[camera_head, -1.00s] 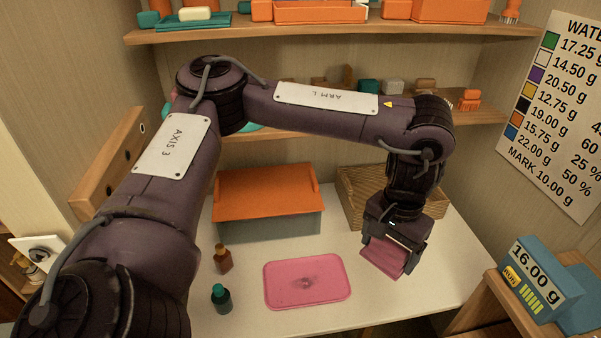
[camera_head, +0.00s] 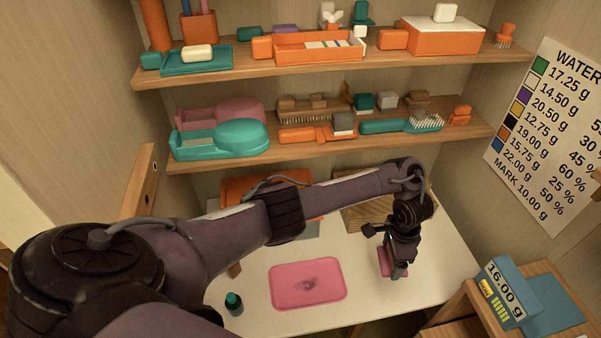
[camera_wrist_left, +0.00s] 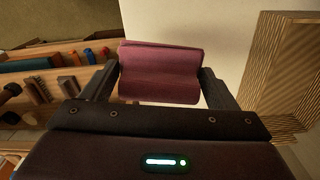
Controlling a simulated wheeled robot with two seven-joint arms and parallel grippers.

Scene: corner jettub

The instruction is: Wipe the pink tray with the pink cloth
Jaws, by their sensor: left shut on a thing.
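The pink tray (camera_head: 326,270) lies flat on the white table, with a dark smudge on its middle. My left gripper (camera_head: 396,272) is to the right of the tray, shut on the pink cloth (camera_head: 384,262). In the left wrist view the folded cloth (camera_wrist_left: 160,75) sits between the two fingers of the left gripper (camera_wrist_left: 158,88). The cloth is apart from the tray. Whether it touches the table I cannot tell. My right gripper is not in view.
A teal-capped bottle (camera_head: 233,302) stands left of the tray. An orange-lidded box (camera_head: 240,190) and a woven basket (camera_head: 355,218) are behind, partly hidden by my arm. Shelves (camera_head: 340,150) hold brushes and boxes above. A blue scale (camera_head: 505,290) stands at the right.

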